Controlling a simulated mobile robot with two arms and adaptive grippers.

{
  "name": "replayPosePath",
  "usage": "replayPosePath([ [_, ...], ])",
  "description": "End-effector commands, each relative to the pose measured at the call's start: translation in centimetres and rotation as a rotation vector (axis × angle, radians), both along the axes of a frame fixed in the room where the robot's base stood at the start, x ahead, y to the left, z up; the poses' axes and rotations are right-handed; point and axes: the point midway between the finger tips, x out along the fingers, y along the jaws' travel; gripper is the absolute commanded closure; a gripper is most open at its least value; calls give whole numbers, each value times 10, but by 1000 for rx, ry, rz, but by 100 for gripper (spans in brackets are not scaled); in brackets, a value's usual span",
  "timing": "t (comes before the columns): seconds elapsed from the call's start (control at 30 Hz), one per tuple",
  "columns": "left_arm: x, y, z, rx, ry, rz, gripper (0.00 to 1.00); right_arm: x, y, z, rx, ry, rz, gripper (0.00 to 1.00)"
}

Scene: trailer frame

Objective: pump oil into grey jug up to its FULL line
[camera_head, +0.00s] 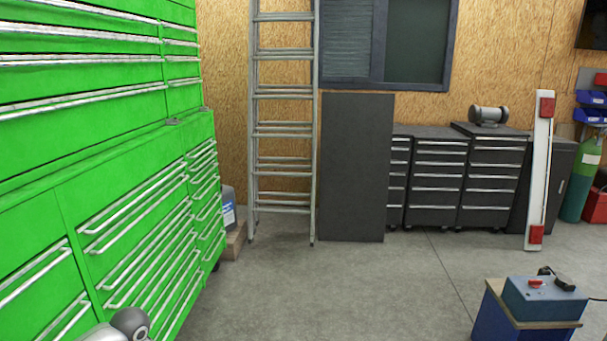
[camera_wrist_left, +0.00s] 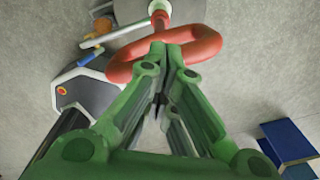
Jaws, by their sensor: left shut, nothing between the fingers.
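In the left wrist view my left gripper (camera_wrist_left: 174,50) has its green fingers shut and empty. Their tips are close to a red loop-shaped handle (camera_wrist_left: 205,45), overlapping it in the picture; I cannot tell if they touch. The handle sits on a short rod above a round grey top (camera_wrist_left: 195,12), which looks like a drum with a pump. A pale tube (camera_wrist_left: 125,34) runs left from it. I cannot identify the grey jug for certain. In the head view a grey container with a blue label (camera_head: 228,207) is partly hidden behind the green cabinet. My right gripper is not in view.
A green tool cabinet (camera_head: 130,220) fills the left side. A ladder (camera_head: 283,140) and dark drawer cabinets (camera_head: 437,175) line the back wall. A blue box (camera_head: 543,300) on a wood-topped stand is at the lower right. The middle floor is clear.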

Motion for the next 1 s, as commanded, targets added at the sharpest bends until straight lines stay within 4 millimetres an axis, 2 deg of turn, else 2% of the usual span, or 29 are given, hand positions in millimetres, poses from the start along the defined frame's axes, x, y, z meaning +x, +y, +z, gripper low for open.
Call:
replayPosePath([
  [0.03, -1, 0, 9, 0, 4, -1, 100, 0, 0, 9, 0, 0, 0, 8],
  [0.7, 0, 0, 76, 0, 1, 0, 100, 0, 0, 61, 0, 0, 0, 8],
  [1.0, 0, 0, 77, 0, 0, 0, 100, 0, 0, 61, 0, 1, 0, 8],
])
